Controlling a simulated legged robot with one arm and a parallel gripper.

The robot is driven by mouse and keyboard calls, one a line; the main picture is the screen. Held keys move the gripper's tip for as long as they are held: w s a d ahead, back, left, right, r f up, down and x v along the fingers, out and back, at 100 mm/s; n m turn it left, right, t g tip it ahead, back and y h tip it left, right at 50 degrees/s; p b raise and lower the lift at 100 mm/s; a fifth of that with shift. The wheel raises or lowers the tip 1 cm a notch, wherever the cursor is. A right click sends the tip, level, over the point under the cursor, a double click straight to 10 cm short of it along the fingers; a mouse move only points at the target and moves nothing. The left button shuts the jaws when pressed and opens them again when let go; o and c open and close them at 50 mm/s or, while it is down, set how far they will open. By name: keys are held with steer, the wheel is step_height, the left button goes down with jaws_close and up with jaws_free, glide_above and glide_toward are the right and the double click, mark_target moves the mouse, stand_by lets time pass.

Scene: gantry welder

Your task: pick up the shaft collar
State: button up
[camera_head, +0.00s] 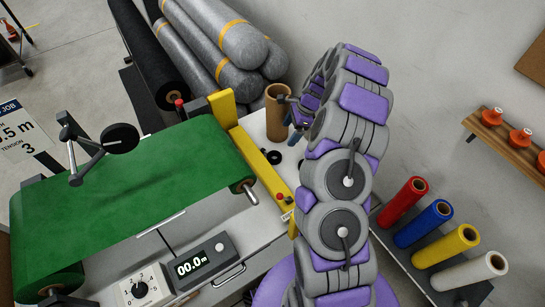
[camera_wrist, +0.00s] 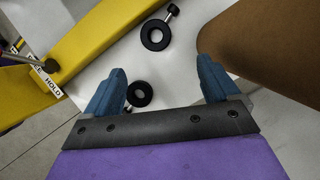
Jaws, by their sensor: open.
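Two black ring-shaped collars, each with a small screw knob, lie on the white surface in the wrist view. One collar (camera_wrist: 146,98) shows between my fingers, close beside the left one. The other collar (camera_wrist: 164,45) lies farther up, beyond the fingertips. In the head view a black collar (camera_head: 273,157) lies below the cardboard tube. My gripper (camera_wrist: 162,72) is open, with blue fingers spread and nothing held. The gripper (camera_head: 296,116) is partly hidden by my arm in the head view. I cannot tell how high the fingers are above the surface.
A brown cardboard tube (camera_head: 278,122) stands close to my gripper and fills the upper right of the wrist view (camera_wrist: 275,40). A yellow frame bar (camera_wrist: 95,30) runs along the left. A green sheet (camera_head: 120,190) and colored rolls (camera_head: 437,224) flank my arm.

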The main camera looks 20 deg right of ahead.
steer(key=b, duration=0.2)
glide_above(277, 154)
steer(key=d, duration=0.2)
steer(key=f, duration=0.7)
steer(key=shift+s+a+f, duration=0.1)
steer(key=shift+a+f, duration=0.1)
steer(key=shift+f, duration=0.2)
steer(key=shift+s+a+f, duration=0.1)
steer(key=shift+a+f, duration=0.15)
steer(key=shift+f, duration=0.25)
steer(key=b+x, duration=0.1)
steer(key=x, duration=0.3)
steer(key=shift+s, duration=0.2)
steer(key=c, duration=1.2)
steer(key=shift+r, duration=0.1)
steer(key=shift+c, duration=0.2)
